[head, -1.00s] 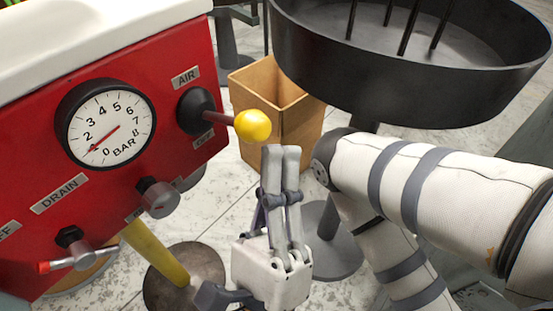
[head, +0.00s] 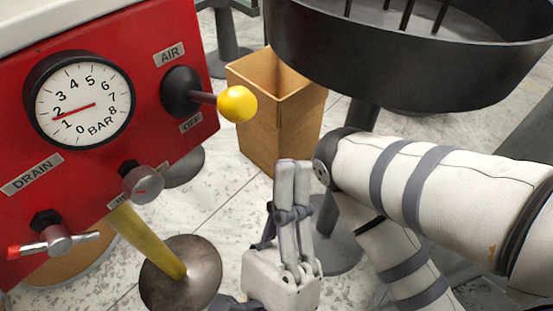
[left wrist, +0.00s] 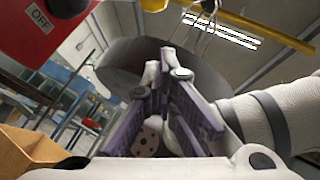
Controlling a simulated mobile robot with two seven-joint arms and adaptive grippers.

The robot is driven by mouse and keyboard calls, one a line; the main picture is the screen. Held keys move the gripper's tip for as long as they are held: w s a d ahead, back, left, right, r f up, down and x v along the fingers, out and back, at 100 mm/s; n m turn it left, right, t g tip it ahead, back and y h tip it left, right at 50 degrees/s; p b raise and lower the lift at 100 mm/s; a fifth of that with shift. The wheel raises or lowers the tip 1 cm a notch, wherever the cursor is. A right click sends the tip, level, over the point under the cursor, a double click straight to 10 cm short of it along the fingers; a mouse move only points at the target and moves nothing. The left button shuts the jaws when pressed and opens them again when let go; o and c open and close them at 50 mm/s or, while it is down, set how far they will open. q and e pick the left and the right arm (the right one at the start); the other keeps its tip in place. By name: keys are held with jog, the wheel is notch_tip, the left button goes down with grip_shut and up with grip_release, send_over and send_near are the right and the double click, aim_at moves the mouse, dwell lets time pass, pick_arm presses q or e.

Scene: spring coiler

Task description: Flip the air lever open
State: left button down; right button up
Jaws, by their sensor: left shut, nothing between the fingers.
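The air lever (head: 205,97) sticks out to the right from a black hub on the red panel (head: 150,75). It ends in a yellow ball knob (head: 238,104). The AIR label is above it and the OFF label below. My left gripper (head: 294,165) is below and right of the knob, apart from it, with its fingers shut and empty. The left wrist view shows the closed fingers (left wrist: 165,75) and the OFF label (left wrist: 40,20) at top left. My right gripper is not in view.
A pressure gauge (head: 80,100) reads between 1 and 2. A drain valve (head: 55,243) and a grey knob (head: 143,184) are lower on the panel. A wooden bin (head: 275,110) stands behind the knob, and a large black pan (head: 420,65) is at upper right.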

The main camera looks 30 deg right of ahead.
pick_arm(q)
jog(key=v, duration=0.9)
jog(key=shift+s+r+b, duration=0.2)
jog(key=shift+s+b, duration=0.1)
jog(key=shift+b, duration=0.1)
jog(key=shift+a, duration=0.15)
